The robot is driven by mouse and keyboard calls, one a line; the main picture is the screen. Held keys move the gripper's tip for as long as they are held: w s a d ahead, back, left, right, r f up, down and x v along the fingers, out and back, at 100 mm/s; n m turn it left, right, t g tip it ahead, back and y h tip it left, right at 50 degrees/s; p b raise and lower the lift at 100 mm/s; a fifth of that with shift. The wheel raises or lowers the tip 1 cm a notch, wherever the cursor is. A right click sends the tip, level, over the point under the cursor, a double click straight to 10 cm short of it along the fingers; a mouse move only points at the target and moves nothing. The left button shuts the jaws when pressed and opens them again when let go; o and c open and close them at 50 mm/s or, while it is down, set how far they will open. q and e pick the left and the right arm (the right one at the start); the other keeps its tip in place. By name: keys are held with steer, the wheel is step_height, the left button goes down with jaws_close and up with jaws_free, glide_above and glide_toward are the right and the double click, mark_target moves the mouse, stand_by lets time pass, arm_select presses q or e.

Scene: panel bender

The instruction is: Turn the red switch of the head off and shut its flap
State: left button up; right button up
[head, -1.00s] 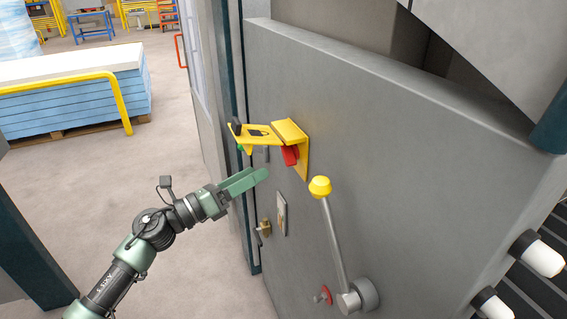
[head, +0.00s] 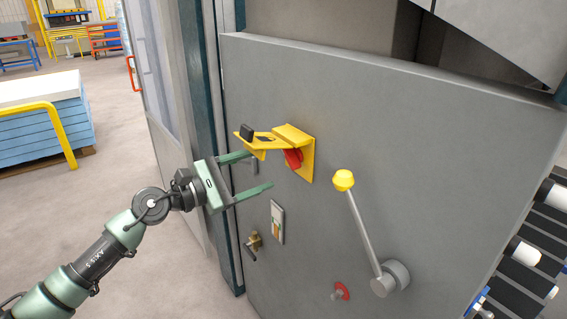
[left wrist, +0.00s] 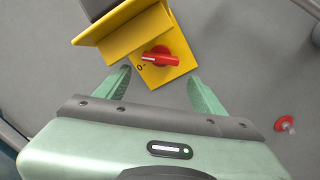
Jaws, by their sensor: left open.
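The red switch (head: 293,158) sits on a yellow plate (head: 308,168) on the grey head. Its yellow flap (head: 262,143) is raised and sticks out from the panel above the switch, with a dark block at its outer end. In the left wrist view the red switch (left wrist: 160,58) lies sideways, its white mark at the left by a "0" on the plate; the flap (left wrist: 108,30) shows above left. My left gripper (head: 260,170) is open and empty, fingers pointing at the panel just left of and below the switch. In the left wrist view its fingertips (left wrist: 160,74) flank the plate's lower part.
A lever with a yellow knob (head: 344,180) stands out right of the switch. A pale plate (head: 277,222), a brass lock (head: 254,244) and a small red knob (head: 342,291) are lower. Clear floor lies left, before a blue stack (head: 45,128) and yellow rail.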

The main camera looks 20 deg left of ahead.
mark_target(292, 157)
arm_select(q)
steer(key=p+x, duration=0.2)
steer(key=x, duration=0.5)
steer(key=c, duration=1.1)
steer(key=shift+p, duration=0.3)
